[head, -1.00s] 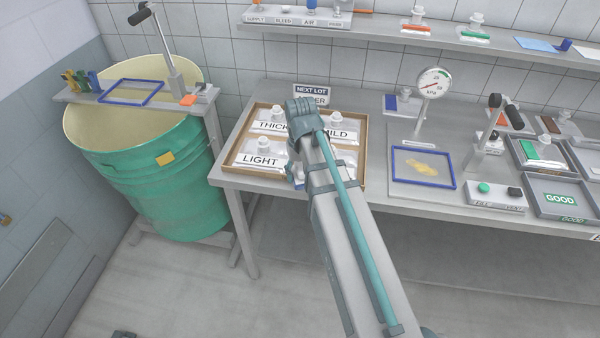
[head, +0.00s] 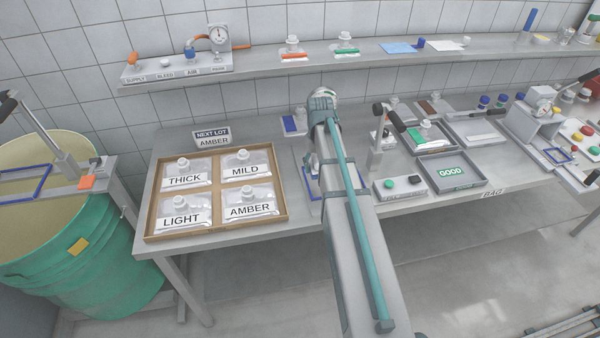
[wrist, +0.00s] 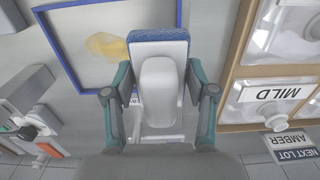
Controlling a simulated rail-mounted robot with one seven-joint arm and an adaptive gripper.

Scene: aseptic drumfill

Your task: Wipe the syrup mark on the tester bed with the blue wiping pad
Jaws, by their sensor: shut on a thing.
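My gripper (wrist: 160,88) is shut on the pale grip of the blue wiping pad (wrist: 160,35). The pad's blue edge faces the top of the wrist view. The tester bed (wrist: 74,80) is a grey plate with a blue outline, and the yellow-tan syrup mark (wrist: 105,46) lies inside it. The pad is to the right of the mark in the wrist view and overlaps the outline's right side; its height above the bed is unclear. In the head view my arm hides the mark, the pad and most of the tester bed (head: 312,180).
A wooden tray (head: 284,217) with THICK, MILD, LIGHT and AMBER pouches lies left of the bed. A lever stand (head: 380,145) and button box (head: 400,188) stand to the right, near a GOOD tray (head: 475,178). A shelf (head: 260,76) runs behind.

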